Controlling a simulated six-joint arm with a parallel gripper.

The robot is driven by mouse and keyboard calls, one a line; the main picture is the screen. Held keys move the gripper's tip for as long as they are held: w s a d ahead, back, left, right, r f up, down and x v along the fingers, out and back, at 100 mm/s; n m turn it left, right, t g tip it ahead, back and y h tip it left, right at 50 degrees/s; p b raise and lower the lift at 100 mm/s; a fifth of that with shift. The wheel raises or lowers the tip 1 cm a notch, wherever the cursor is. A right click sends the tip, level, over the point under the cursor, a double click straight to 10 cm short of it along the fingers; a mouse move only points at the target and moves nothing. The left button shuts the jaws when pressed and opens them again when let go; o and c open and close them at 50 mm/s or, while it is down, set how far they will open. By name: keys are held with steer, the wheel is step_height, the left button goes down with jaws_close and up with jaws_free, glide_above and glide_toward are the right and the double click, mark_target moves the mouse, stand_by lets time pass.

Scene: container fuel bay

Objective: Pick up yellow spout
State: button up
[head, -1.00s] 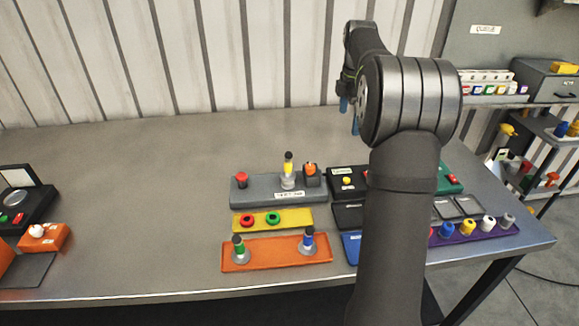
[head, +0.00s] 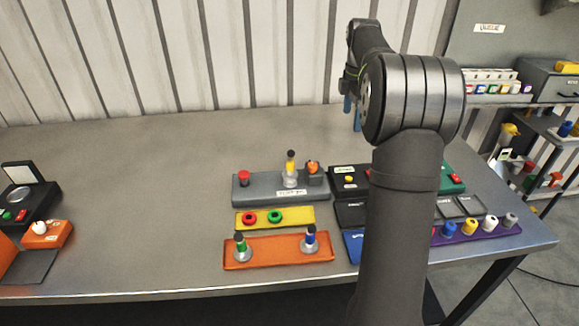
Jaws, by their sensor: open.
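The yellow spout (head: 469,226) stands on the purple tray (head: 480,237) at the right of the table, in a row between a blue spout (head: 448,230) and a white spout (head: 490,223). A grey spout (head: 509,220) stands at the row's right end. My gripper (head: 352,112) is up behind my arm, over the back of the table, left of and well away from the yellow spout. Its blue fingers show, apart and empty; the rest of it is largely hidden by my arm. The left end of the purple tray is hidden by my arm.
A grey station (head: 262,191) holds a bottle with a yellow band (head: 290,166). In front lie a yellow tray (head: 295,224) with red and green rings and an orange tray (head: 275,256) with two bottles. Black bins stand beside my arm. The back left of the table is clear.

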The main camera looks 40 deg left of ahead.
steer(key=c, duration=0.6)
steer(key=shift+c, duration=0.2)
step_height(320, 180, up, 5)
steer(key=m, duration=2.1)
glide_above(290, 160)
steer(key=a, duration=0.1)
steer(key=f, duration=1.2)
steer(key=shift+w+f, duration=0.1)
steer(key=shift+w, duration=0.2)
steer(key=shift+d+f, duration=0.15)
steer(key=shift+f, duration=1.15)
steer(key=shift+d+f, duration=0.1)
steer(key=shift+f, duration=1.2)
